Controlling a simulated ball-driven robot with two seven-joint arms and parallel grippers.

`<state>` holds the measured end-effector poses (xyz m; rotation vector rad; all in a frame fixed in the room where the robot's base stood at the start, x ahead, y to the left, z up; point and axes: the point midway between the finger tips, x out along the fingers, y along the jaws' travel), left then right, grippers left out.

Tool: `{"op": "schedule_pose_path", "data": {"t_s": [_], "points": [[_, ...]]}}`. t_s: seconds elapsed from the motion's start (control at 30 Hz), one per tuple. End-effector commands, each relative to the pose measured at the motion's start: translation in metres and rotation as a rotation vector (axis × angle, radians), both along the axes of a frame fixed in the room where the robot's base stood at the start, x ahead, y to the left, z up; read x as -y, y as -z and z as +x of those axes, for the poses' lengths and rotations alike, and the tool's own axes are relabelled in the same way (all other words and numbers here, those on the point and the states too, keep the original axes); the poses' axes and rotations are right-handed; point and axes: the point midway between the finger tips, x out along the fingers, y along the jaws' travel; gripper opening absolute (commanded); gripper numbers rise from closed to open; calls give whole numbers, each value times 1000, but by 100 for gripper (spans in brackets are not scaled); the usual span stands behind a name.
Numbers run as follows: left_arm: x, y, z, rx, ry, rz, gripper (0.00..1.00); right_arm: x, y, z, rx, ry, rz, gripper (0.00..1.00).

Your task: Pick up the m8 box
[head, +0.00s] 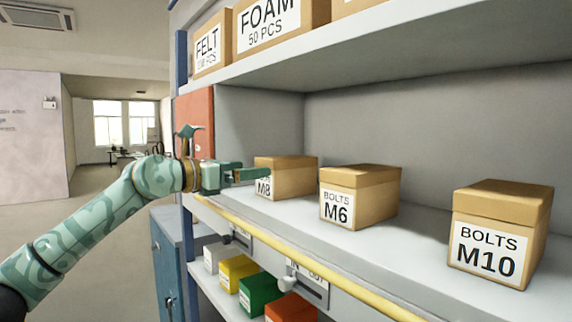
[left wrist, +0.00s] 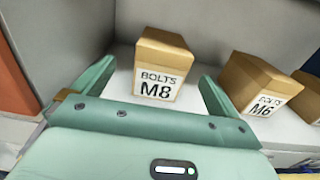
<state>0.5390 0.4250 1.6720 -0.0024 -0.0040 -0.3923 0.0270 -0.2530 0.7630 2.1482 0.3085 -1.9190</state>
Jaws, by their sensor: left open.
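The M8 box (head: 290,178) is a small brown carton with a white label, standing on the middle shelf at its left end. In the left wrist view the M8 box (left wrist: 161,68) stands upright just ahead of my gripper, roughly centred between the fingers. My left gripper (head: 262,174) is open and empty in front of the box. Its two fingers show in the left wrist view (left wrist: 155,85), one to each side of the box's label. In the head view a finger hides part of the M8 label. My right gripper is not in view.
The M6 box (head: 358,195) stands just right of the M8 box, and the M10 box (head: 500,235) further right. A yellow strip (head: 300,250) runs along the shelf's front edge. The upper shelf (head: 400,45) hangs above. Coloured bins, including a green one (head: 260,293), sit below.

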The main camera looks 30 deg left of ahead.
Motion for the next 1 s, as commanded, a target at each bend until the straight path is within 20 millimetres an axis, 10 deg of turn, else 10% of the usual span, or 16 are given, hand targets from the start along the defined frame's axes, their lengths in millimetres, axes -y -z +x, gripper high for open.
{"op": "schedule_pose_path", "data": {"t_s": [0.6,0.9,1.0], "points": [[37,-1,78,0,1,-2,98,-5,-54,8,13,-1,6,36],[39,3,85,0,-1,1,98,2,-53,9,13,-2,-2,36],[39,3,84,0,-1,1,70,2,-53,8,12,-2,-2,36]]}}
